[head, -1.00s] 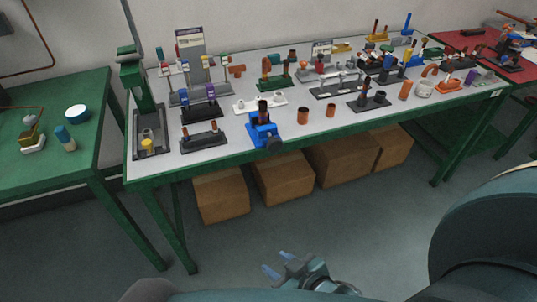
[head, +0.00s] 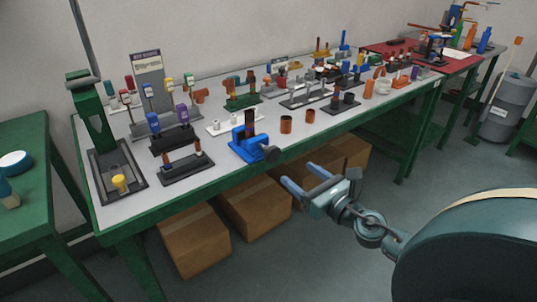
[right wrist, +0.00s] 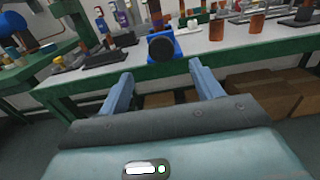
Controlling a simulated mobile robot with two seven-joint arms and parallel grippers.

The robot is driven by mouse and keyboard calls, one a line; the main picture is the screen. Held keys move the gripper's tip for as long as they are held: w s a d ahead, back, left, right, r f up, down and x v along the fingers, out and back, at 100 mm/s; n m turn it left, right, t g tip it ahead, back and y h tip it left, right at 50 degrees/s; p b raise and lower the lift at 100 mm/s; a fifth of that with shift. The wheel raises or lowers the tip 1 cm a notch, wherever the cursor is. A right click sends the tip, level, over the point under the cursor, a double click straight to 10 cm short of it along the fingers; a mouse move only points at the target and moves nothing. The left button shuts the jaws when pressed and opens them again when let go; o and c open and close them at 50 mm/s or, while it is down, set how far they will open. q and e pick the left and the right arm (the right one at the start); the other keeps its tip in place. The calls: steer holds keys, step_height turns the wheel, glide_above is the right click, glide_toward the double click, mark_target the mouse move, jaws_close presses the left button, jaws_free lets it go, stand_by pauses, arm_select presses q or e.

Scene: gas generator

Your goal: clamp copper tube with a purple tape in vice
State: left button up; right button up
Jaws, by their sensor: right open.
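The blue vice (head: 250,149) stands at the front edge of the long table, with its dark round handle end toward my right gripper. In the right wrist view the vice (right wrist: 178,48) and tube (right wrist: 156,14) are straight ahead, beyond the fingertips. My right gripper (head: 299,175) is open and empty, apart from the vice, in front of the table edge. It also shows in the right wrist view (right wrist: 160,72). My left gripper is not in view.
Short copper tubes (head: 286,125) stand right of the vice. Cardboard boxes (head: 255,205) lie under the table (head: 215,182). A green table (head: 40,190) is at left.

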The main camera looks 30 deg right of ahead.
mark_target(275, 155)
arm_select(q)
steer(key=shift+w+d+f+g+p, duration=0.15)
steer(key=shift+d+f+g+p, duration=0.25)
steer(key=shift+p, duration=0.55)
arm_select(e)
steer(key=w, duration=0.8)
steer(key=w+a, duration=0.1)
steer(key=w, duration=0.3)
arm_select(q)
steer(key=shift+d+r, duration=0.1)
arm_select(e)
steer(key=c, duration=0.9)
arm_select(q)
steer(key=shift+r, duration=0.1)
arm_select(e)
steer(key=shift+c, duration=0.3)
